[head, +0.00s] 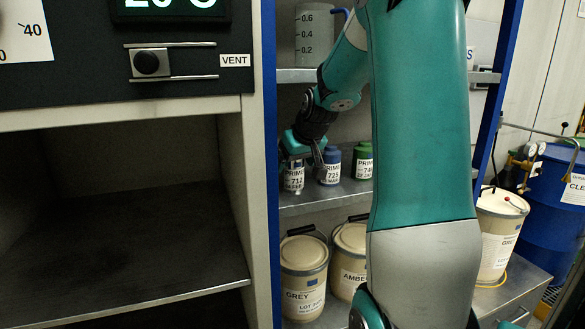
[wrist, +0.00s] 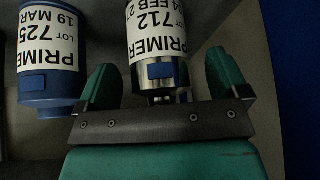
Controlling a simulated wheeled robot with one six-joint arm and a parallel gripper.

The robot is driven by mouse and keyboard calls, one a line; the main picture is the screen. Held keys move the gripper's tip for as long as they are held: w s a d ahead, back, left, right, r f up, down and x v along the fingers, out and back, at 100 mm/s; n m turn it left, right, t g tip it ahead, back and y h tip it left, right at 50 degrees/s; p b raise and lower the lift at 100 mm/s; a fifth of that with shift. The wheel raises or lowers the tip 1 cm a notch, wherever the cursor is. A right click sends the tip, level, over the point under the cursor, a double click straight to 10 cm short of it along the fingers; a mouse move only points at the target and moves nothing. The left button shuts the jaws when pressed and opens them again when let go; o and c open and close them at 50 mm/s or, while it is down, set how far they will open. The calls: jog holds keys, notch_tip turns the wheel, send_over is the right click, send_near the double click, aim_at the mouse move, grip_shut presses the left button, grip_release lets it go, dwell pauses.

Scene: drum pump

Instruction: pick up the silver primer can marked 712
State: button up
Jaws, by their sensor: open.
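The silver primer can marked 712 (head: 294,179) stands on the middle shelf at its left end, partly hidden by my gripper. In the wrist view the can (wrist: 158,55) appears with its label reading PRIMER LOT 712 and a small blue patch. My gripper (wrist: 165,88) is open, with one teal finger on each side of the can's near end. Gaps show between the can and both fingers. In the head view my gripper (head: 304,160) is at the can, and its fingertips are hard to make out.
A blue primer can marked 725 (head: 330,167) stands close to the right; it also shows in the wrist view (wrist: 47,60). A green can (head: 363,165) is further right. The blue rack post (head: 270,120) is close on the left. Tubs (head: 303,275) stand below.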

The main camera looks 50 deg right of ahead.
jog(key=shift+w+d+f, duration=0.15)
jog(key=shift+w+f, duration=0.2)
jog(key=shift+f, duration=0.2)
jog(key=c, duration=1.2)
jog(key=shift+r, duration=0.2)
